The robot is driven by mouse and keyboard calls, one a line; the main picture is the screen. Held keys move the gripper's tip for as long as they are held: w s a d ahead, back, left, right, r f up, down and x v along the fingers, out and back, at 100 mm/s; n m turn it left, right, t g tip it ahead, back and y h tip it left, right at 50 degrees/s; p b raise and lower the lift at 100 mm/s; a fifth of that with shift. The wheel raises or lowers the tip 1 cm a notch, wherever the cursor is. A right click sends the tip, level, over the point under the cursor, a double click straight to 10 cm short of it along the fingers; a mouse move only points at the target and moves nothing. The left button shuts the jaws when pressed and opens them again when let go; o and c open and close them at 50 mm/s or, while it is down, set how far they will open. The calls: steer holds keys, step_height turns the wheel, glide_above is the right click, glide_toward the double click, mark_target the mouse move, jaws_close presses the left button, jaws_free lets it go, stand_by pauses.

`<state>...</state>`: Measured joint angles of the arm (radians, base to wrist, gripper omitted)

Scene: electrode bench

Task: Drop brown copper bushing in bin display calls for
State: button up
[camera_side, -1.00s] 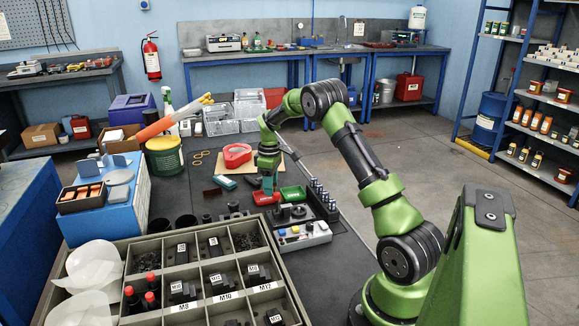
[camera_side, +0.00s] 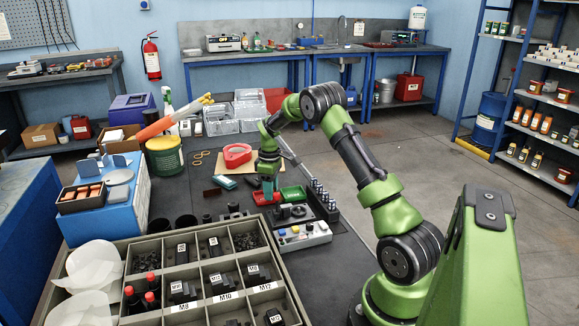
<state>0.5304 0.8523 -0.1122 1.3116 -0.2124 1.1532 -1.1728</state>
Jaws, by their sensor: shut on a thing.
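My gripper (camera_side: 268,194) points down at the red bin (camera_side: 258,199), at its right side near the gap to the green bin (camera_side: 293,192). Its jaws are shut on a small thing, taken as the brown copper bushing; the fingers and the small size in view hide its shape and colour. The red bin is partly behind the gripper. The green bin stands just to the right, its inside in view and seemingly empty. I cannot make out a readable display.
A control box (camera_side: 303,236) with coloured buttons and a rack of dark posts (camera_side: 324,200) stand close to the bins. A large divided tray (camera_side: 188,240) fills the front.

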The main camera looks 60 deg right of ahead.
steer(key=o, duration=1.2)
steer(key=shift+c, duration=0.2)
step_height(320, 180, up, 17)
steer(key=shift+r, duration=0.1)
steer(key=shift+r, duration=2.35)
